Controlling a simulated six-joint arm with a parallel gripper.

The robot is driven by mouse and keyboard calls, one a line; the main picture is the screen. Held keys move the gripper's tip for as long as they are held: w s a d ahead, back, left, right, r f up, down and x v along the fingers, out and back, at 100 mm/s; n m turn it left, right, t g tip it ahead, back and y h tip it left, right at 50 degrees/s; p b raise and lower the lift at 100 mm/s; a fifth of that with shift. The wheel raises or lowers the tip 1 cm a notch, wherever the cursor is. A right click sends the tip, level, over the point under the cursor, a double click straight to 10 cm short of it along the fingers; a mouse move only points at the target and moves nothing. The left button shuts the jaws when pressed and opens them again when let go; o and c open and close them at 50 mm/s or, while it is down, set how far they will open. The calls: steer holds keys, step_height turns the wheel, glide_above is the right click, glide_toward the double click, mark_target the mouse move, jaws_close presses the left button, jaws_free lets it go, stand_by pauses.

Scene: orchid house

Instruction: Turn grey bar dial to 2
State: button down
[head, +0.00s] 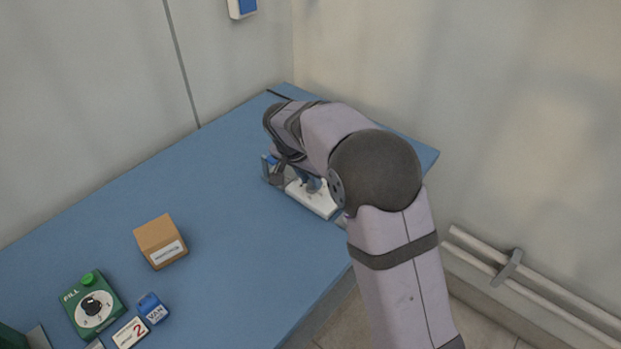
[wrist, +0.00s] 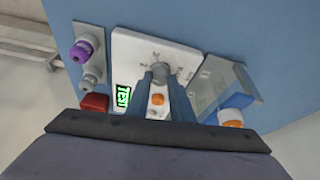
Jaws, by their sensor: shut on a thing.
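The grey dial (wrist: 159,70) sits on a white panel (wrist: 126,45) in the wrist view. My gripper (wrist: 160,77) is over the panel with its two blue-grey fingers shut on the dial. The fingers hide part of the dial, and I cannot read its position or the marks around it. The panel also carries a green lit label (wrist: 122,97) and an orange button (wrist: 157,99). In the head view the white panel (head: 318,203) lies near the table's right edge, and my arm covers much of it and the dial.
Beside the panel stand a purple knob (wrist: 82,50), a red block (wrist: 95,102) and a metal bracket with a blue part (wrist: 238,101). A brown box (head: 160,241), green FILL dial box (head: 92,303) and blue VAN cube (head: 152,308) are to the left. The middle of the blue table (head: 225,200) is clear.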

steer(key=c, duration=1.6)
jaws_free()
steer(key=shift+o, duration=0.2)
steer(key=shift+r, duration=0.1)
steer(key=v, duration=0.7)
steer(key=shift+b, duration=0.45)
steer(key=shift+s, duration=0.1)
steer(key=s+d+f+n+g+y+p, duration=0.1)
steer(key=s+d+n+p, duration=0.2)
steer(key=s, duration=1)
steer(key=s+d+f+n+g+y+p, duration=0.1)
steer(key=s+d+n+p, duration=0.3)
steer(key=s, duration=1)
steer(key=d+g+p, duration=0.1)
steer(key=d+p, duration=0.1)
steer(key=d, duration=0.2)
steer(key=shift+s+n+y, duration=0.2)
steer(key=shift+n+y, duration=0.1)
steer(key=shift+y, duration=0.1)
